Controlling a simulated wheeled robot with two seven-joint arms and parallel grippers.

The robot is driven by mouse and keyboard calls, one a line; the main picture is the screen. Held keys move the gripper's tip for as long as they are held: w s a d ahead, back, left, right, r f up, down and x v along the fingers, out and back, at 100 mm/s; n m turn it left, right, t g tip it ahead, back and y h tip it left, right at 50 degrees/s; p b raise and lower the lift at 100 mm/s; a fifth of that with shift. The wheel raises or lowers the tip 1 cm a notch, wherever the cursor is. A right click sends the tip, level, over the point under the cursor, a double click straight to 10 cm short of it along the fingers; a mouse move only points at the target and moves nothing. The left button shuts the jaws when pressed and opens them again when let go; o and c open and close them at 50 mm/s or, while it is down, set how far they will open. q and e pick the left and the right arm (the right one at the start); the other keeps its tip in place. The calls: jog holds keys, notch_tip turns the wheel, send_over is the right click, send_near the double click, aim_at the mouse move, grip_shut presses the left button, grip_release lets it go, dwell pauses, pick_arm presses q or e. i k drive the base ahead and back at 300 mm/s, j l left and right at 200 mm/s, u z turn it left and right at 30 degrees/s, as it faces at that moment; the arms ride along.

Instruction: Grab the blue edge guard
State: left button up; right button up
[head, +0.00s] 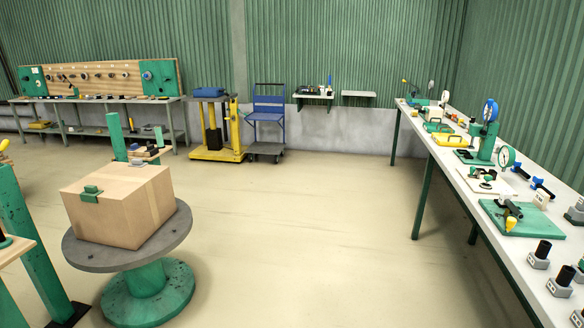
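A closed cardboard box (118,207) sits on the grey round top of a spool-shaped stand (187,222) at the lower left. A small blue-grey piece (137,162) shows at the far top edge of the box; it may be the blue edge guard, but it is too small to tell for sure. A green edge guard (91,193) sits over the near top edge of the box. Neither of my grippers is in view.
A long white bench (470,205) with tools and fittings runs along the right. A yellow lift cart (218,154) and a blue trolley (268,125) stand at the back. Green posts (25,235) stand left of the spool. The middle floor is clear.

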aim_at(134, 147)
jog(key=i+z, duration=0.2)
jog(key=i, duration=1.6)
jog(key=i+j+u, duration=0.1)
jog(key=i+u, duration=0.25)
jog(key=i, duration=0.25)
jog(key=i+u, duration=0.3)
jog(key=i, duration=0.35)
jog(key=i+l+u, duration=0.35)
jog(key=i, duration=1.3)
jog(key=i+j+z, duration=0.15)
jog(key=i, duration=0.9)
jog(key=i+u, duration=0.4)
jog(key=i+l+u, duration=0.1)
jog(key=i+u, duration=0.25)
jog(key=i+l+u, duration=0.25)
jog(key=i+u, duration=0.15)
jog(key=i+l+u, duration=0.4)
jog(key=i, duration=0.1)
